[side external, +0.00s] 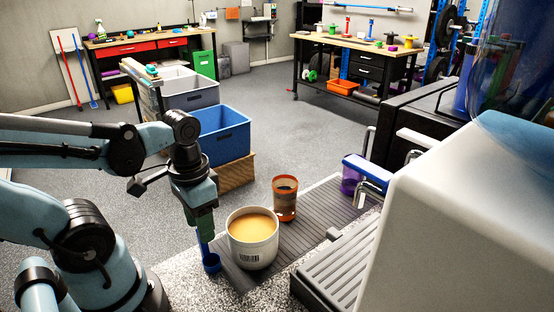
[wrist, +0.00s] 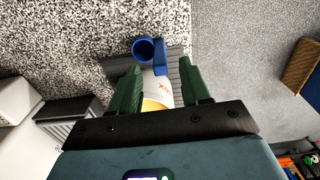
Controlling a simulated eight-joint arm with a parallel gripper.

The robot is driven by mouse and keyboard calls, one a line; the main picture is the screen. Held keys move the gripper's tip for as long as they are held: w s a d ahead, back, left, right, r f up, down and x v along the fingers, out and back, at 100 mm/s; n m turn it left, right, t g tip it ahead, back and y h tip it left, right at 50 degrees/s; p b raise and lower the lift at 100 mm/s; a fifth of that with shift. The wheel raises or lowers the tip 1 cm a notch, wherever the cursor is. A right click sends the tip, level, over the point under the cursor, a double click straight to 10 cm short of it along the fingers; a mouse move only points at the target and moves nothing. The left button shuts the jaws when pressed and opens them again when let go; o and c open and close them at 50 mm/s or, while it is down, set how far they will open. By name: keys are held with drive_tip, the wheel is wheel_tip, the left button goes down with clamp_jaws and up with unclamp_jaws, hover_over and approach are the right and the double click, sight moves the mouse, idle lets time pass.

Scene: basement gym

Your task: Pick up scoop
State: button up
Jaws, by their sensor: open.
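The blue scoop (side external: 211,264) stands at the left edge of the grey ribbed mat, its cup low and its handle rising toward my gripper. In the wrist view the scoop (wrist: 144,51) shows its round cup and short handle just ahead of my fingers. My gripper (side external: 203,232) points down with its green fingers over the handle. In the wrist view my gripper (wrist: 160,68) is open, its fingers apart on both sides of the handle's line. Whether either finger touches the handle I cannot tell.
A white tub (side external: 254,257) of tan contents stands close right of the scoop; it also shows between my fingers in the wrist view (wrist: 158,88). An amber cup (side external: 285,200) is behind it on the mat (side external: 305,232). A white machine (side external: 455,220) fills the right.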

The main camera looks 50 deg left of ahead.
sight(208, 250)
drive_tip(key=shift+f, duration=2.5)
drive_tip(key=shift+c, duration=0.5)
clamp_jaws()
